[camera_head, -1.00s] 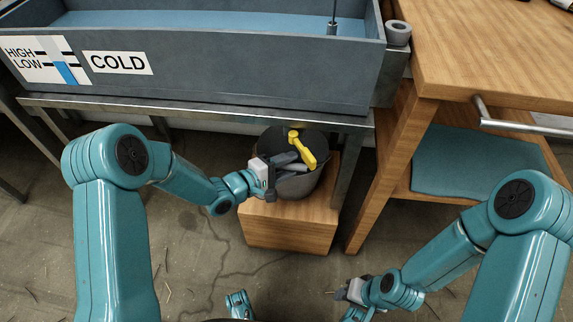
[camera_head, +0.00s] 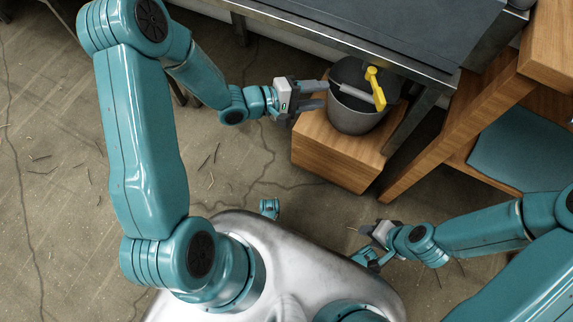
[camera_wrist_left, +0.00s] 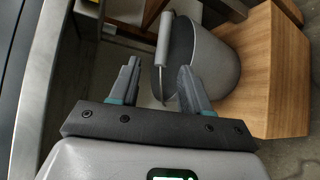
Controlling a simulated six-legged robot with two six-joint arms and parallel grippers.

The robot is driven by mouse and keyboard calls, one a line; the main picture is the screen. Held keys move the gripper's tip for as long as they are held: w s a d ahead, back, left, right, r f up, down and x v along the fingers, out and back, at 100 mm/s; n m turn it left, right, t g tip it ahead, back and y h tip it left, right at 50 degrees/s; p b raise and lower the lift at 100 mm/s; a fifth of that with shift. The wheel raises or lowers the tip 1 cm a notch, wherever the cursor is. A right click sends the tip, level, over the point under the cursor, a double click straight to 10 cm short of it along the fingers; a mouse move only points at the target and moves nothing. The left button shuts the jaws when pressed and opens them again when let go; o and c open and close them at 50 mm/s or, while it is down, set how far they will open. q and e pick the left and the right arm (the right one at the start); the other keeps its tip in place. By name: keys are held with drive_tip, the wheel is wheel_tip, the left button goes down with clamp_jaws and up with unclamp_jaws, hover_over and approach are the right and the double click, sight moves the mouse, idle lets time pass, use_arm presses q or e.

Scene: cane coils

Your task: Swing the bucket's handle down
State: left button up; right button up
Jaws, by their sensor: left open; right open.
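The dark grey bucket (camera_head: 357,118) stands upright on a wooden box, and it also shows in the left wrist view (camera_wrist_left: 212,58). Its handle has a light grey grip (camera_head: 357,94) that appears raised across the bucket's mouth. In the left wrist view the grip (camera_wrist_left: 165,38) and its thin wire stand on the near side of the bucket. My left gripper (camera_head: 323,95) is open and empty at the bucket's left side. In the wrist view the wire shows between its fingers (camera_wrist_left: 160,70); whether they touch it, I cannot tell. My right gripper (camera_head: 370,233) is open, low and away from the bucket.
A yellow lever (camera_head: 376,88) hangs over the bucket's right side. A wooden bench with a teal shelf panel (camera_head: 525,145) stands at the right. The floor left of the box is open.

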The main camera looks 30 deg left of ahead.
use_arm(q)
drive_tip(key=p+v, duration=0.1)
drive_tip(key=v, duration=0.3)
drive_tip(key=s+d+f+m+g+y+b, duration=0.1)
drive_tip(key=s+f+m+g+y, duration=0.15)
drive_tip(key=f, duration=0.45)
drive_tip(key=s+d+f+m+g+y+b, duration=0.1)
drive_tip(key=s+f+y+b, duration=0.15)
drive_tip(key=f, duration=0.45)
drive_tip(key=s+d+f+m+g+y, duration=0.2)
drive_tip(key=s+f+m+g, duration=0.3)
drive_tip(key=s, duration=0.6)
wheel_tip(320, 180, down, 3)
drive_tip(key=shift+s+d+r+g+b, duration=0.2)
drive_tip(key=shift+s+d+g+b, duration=0.15)
drive_tip(key=shift+d+g, duration=0.2)
